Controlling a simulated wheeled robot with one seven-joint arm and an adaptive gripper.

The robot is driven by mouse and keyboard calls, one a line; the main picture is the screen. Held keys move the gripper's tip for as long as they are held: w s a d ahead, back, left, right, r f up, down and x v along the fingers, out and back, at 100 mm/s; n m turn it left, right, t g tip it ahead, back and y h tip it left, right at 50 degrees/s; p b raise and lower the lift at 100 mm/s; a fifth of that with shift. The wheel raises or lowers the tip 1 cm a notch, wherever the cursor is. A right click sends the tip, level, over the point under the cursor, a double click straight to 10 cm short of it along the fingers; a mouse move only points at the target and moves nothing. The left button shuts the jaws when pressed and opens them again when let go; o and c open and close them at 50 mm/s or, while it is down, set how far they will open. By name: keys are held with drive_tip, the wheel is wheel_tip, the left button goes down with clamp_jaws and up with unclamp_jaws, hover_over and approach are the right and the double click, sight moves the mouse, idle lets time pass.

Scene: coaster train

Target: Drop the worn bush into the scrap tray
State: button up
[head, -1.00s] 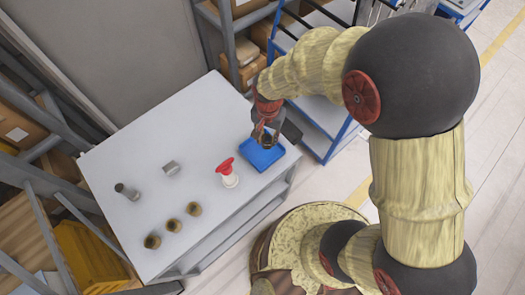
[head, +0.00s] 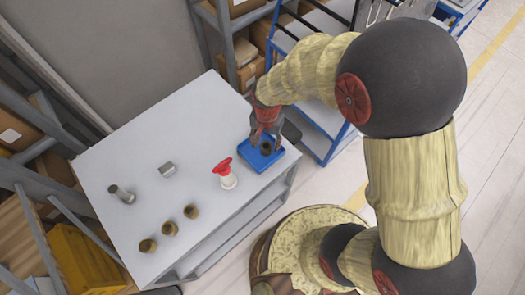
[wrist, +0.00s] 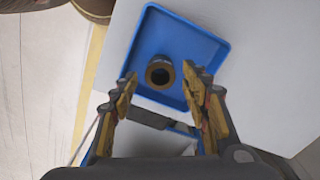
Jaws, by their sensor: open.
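The blue scrap tray (head: 252,160) lies near the right corner of the grey table, and it also shows in the wrist view (wrist: 205,45). A dark brownish bush (head: 266,149) with a hole through it is in the tray. My gripper (head: 266,136) is open above the tray. In the wrist view its two fingers (wrist: 163,90) are spread wide on either side of the bush, with clear gaps, not touching it.
Several brass-coloured bushes (head: 169,229) stand in a row near the table's front edge. A red and white item (head: 226,175) stands close to the tray. A grey pin (head: 121,194) and a small metal block (head: 167,169) are farther left. The table's middle is clear.

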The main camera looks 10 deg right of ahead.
idle(0.3)
wheel_tip(320, 180, up, 12)
idle(0.5)
idle(0.4)
drive_tip(key=s+d+r+n+t+b, duration=0.1)
drive_tip(key=s+d+r+n+t, duration=0.1)
drive_tip(key=s+d+r, duration=0.2)
drive_tip(key=s+d+r+n+t+b, duration=0.1)
drive_tip(key=s+d+r+n, duration=0.1)
drive_tip(key=s+d+r, duration=0.2)
drive_tip(key=s+d+r+n+t, duration=0.1)
drive_tip(key=s+d+r+t, duration=0.1)
drive_tip(key=s+d+r, duration=0.2)
wheel_tip(320, 180, up, 4)
drive_tip(key=shift+s+f+n+t+b, duration=0.1)
drive_tip(key=shift+f+n+t+b, duration=0.1)
drive_tip(key=shift+n+t+b, duration=0.15)
